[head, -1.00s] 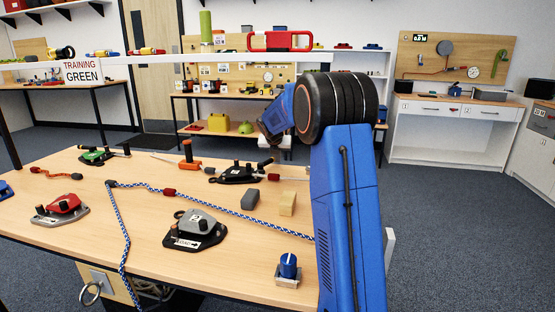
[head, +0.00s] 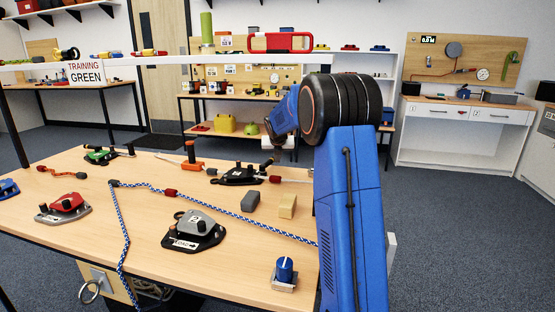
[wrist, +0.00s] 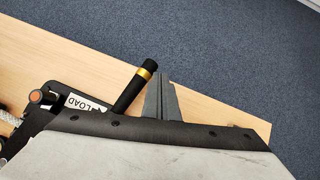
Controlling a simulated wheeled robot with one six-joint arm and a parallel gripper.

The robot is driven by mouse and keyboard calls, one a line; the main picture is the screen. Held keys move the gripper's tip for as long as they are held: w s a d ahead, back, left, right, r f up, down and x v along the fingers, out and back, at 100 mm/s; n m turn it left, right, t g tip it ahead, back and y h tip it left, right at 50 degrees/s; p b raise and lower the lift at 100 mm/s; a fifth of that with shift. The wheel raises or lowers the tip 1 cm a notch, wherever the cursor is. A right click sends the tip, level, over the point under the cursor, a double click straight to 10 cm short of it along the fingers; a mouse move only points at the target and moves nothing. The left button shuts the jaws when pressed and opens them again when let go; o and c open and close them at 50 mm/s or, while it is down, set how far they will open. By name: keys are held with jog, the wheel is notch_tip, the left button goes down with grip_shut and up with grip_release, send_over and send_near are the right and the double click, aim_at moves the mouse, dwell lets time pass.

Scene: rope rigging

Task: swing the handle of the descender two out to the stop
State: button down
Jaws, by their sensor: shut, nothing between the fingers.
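In the wrist view my gripper (wrist: 160,78) is shut and empty, its grey fingers over the table edge. Just left of the fingers is a black handle with a yellow band (wrist: 138,86); I cannot tell whether they touch. The handle angles out from a dark descender plate with a LOAD label (wrist: 82,106), partly hidden by my wrist housing. It seems to be the black descender (head: 238,175) at the back of the table in the head view, with white rope. Its number is not readable. In the head view the gripper is hard to make out.
On the table (head: 130,235) are a grey descender (head: 196,224), a red one (head: 66,204), a green one (head: 100,155), a grey block (head: 250,201), a wooden block (head: 287,206) and a blue knob (head: 285,268). A blue-white rope (head: 122,230) crosses it. Carpet lies beyond.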

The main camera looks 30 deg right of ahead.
jog(key=v, duration=1.7)
jog(key=shift+s+a+r, duration=0.15)
